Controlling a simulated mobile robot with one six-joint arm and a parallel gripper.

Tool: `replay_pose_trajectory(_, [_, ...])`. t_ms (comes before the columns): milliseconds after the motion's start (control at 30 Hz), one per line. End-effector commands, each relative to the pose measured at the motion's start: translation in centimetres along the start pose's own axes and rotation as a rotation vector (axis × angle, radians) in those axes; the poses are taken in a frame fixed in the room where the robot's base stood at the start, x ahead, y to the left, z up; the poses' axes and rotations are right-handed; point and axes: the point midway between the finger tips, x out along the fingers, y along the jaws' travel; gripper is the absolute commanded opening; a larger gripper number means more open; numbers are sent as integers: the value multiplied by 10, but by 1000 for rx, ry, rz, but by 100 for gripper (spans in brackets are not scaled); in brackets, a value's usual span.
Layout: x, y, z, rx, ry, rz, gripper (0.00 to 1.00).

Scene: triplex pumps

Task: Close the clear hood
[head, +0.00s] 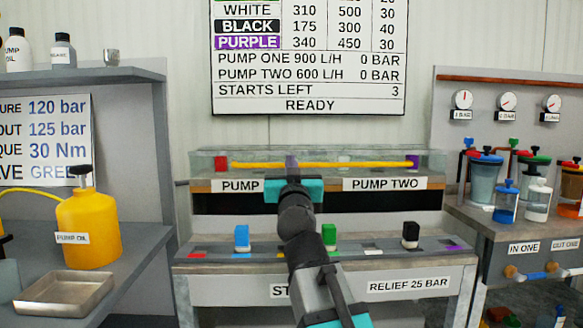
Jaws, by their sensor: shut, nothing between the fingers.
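The clear hood (350,154) shows as a long, low transparent shape along the top of the middle bench. A yellow bar (340,165) and coloured blocks show through or behind it. I cannot tell from this view whether the hood is fully down. My gripper (293,184) is shut and empty, in front of the bench's upper ledge between the PUMP ONE and PUMP TWO labels. It overlaps the hood's lower front edge in the picture; I cannot tell whether it touches. My wrist and gripper hide part of the label and ledge, and the fingertips are not clear.
Blue (242,238), green (329,237) and black (410,236) upright pieces stand on the bench's lower ledge. A yellow oil can (88,230) and metal tray (66,294) are at left. Several jars stand on the right bench (503,222). A board (309,58) hangs behind.

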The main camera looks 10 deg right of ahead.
Motion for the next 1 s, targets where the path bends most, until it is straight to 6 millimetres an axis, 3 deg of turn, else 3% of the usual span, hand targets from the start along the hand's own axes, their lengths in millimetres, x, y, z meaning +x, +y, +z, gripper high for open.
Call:
replay_pose_trajectory(400, [-4, 4, 14, 0, -10, 7, 0])
replay_pose_trajectory(1000, [-5, 5, 16, 2, -14, 7, 0])
